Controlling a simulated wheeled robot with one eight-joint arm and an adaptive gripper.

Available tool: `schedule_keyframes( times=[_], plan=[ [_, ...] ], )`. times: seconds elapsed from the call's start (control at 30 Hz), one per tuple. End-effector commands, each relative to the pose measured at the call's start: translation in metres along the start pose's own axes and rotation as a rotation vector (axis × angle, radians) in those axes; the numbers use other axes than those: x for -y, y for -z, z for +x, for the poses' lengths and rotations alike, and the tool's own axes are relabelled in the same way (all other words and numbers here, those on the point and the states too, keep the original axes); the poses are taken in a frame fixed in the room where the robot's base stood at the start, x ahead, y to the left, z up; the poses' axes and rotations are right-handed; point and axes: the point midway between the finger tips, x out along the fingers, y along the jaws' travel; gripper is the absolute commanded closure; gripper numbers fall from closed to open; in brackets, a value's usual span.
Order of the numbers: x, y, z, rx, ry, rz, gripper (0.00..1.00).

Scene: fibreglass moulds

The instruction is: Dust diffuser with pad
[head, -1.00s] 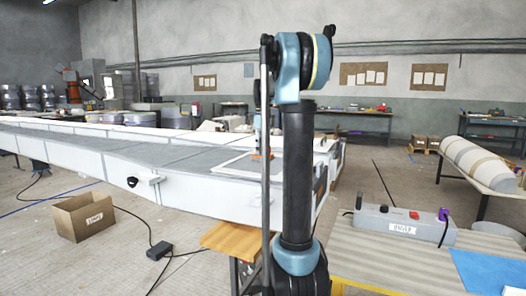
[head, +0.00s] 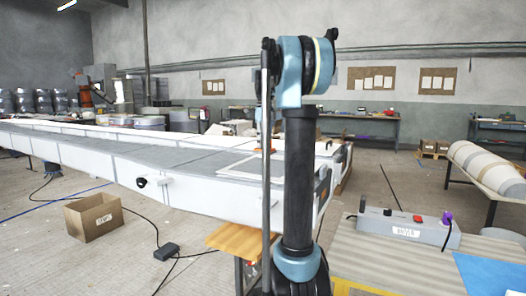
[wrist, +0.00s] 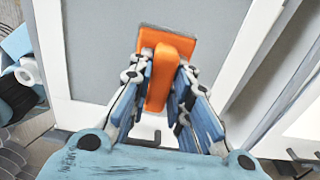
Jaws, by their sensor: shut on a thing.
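My gripper (wrist: 160,92) is shut on the orange handle of a pad (wrist: 168,73) in the wrist view. The pad's flat orange plate with a dark edge lies against or just above a grey panel with a white frame (wrist: 98,50), apparently the diffuser; contact is unclear. In the head view the pale framed panel (head: 236,166) lies on the near end of the long white mould (head: 150,172). My upright arm hides most of the gripper there, and only a bit of orange shows beside it.
A striped table (head: 385,262) with a grey power box (head: 380,225) stands at the front right. A wooden stool (head: 235,238) is below the mould's end. A cardboard box (head: 93,217) and cables lie on the floor at left. A wrapped roll (head: 485,168) is at right.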

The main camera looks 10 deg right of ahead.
Motion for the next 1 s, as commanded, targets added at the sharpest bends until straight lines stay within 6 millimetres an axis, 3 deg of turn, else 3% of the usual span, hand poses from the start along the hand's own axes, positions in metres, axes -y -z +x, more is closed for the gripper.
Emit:
schedule_keyframes(
  times=[0.33,1.0],
  plan=[
    [0.003,0.005,-0.026,0.000,0.000,0.007,1.00],
    [0.003,0.005,-0.027,0.000,0.000,0.007,1.00]
  ],
)
